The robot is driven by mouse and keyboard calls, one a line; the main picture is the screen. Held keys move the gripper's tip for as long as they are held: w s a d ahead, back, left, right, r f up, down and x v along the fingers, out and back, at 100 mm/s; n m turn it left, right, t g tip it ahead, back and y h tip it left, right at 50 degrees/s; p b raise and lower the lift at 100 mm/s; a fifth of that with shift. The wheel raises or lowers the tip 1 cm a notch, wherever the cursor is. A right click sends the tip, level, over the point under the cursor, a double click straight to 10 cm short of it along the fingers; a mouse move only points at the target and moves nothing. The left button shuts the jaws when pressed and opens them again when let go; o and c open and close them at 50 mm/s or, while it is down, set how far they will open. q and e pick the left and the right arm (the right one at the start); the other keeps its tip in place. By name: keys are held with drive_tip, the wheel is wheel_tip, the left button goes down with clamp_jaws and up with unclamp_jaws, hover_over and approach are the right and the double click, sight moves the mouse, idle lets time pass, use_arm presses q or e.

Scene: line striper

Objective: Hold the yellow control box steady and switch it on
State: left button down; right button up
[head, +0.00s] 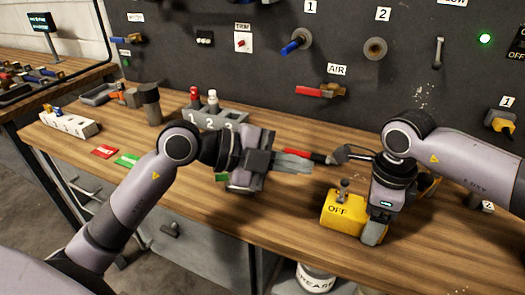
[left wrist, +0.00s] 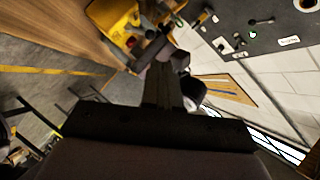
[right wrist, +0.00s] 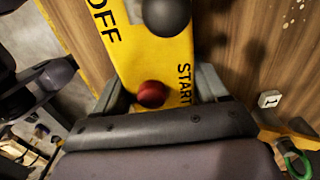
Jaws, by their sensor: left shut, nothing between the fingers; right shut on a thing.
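The yellow control box (head: 340,222) stands on the bench, with "OFF" lettered on it and a grey lever (head: 343,188) on top. In the right wrist view the box (right wrist: 140,55) shows "OFF", "START", a red button (right wrist: 151,94) and a dark round knob (right wrist: 166,14). My right gripper (head: 374,226) is shut on the box, with a finger on each side of it in the right wrist view. My left gripper (head: 306,163) is shut and empty, above the bench to the upper left of the box. The box (left wrist: 125,28) also shows beyond its fingers in the left wrist view.
A grey rack (head: 212,118) with red and white-topped items stands behind my left arm. A white numbered block (head: 68,124) and red and green cards (head: 104,151) lie at left. A dark panel (head: 270,60) with valves rises behind. The bench front left of the box is clear.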

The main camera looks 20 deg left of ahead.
use_arm(q)
drive_tip(key=v, duration=0.7)
drive_tip(key=shift+a+r, duration=0.35)
drive_tip(key=shift+r, duration=0.15)
drive_tip(key=shift+w, duration=0.1)
use_arm(e)
drive_tip(key=o, duration=1.5)
drive_tip(key=shift+r, duration=0.1)
